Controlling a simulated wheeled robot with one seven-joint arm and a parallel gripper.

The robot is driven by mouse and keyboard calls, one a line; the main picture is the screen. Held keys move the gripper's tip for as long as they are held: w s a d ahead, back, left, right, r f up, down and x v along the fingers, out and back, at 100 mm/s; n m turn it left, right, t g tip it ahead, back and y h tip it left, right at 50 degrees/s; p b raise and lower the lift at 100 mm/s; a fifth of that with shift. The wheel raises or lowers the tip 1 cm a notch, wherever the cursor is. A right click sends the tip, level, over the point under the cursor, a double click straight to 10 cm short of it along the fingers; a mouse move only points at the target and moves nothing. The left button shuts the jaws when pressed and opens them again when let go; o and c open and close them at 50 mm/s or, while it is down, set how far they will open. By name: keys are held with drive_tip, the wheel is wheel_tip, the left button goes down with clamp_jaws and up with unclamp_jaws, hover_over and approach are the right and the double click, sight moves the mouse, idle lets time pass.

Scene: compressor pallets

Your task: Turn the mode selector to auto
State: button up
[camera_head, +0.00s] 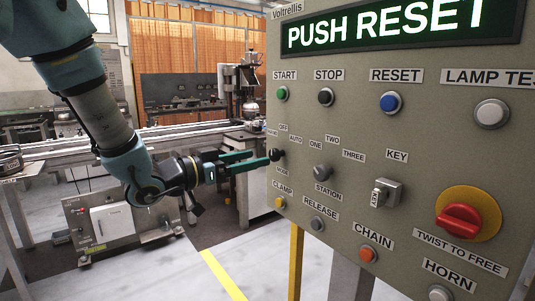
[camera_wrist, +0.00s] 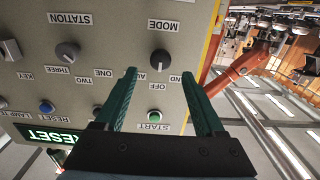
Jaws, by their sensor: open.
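The mode selector is a dark round knob (camera_wrist: 160,60) on the grey control panel, upside down in the wrist view, beside the MODE label. OFF, a partly hidden AUTO label and another cut-off label surround it; I cannot tell which its pointer faces. In the head view the knob (camera_head: 276,155) sits at the panel's left edge. My gripper (camera_wrist: 159,73) is open, with its two green fingers on either side of the knob in the wrist view. In the head view my gripper (camera_head: 260,158) reaches the knob from the left; contact is not clear.
The station selector (camera_head: 322,172), key switch (camera_head: 386,193) and red twist-to-free button (camera_head: 460,220) are to the right. The green start button (camera_head: 282,94) is above and the yellow clamp button (camera_head: 280,202) below. The display (camera_head: 400,27) reads PUSH RESET.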

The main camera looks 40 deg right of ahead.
sight(272, 154)
drive_tip(key=shift+s+d+p, duration=0.1)
drive_tip(key=shift+d+p, duration=0.25)
drive_tip(key=shift+d, duration=2)
clamp_jaws()
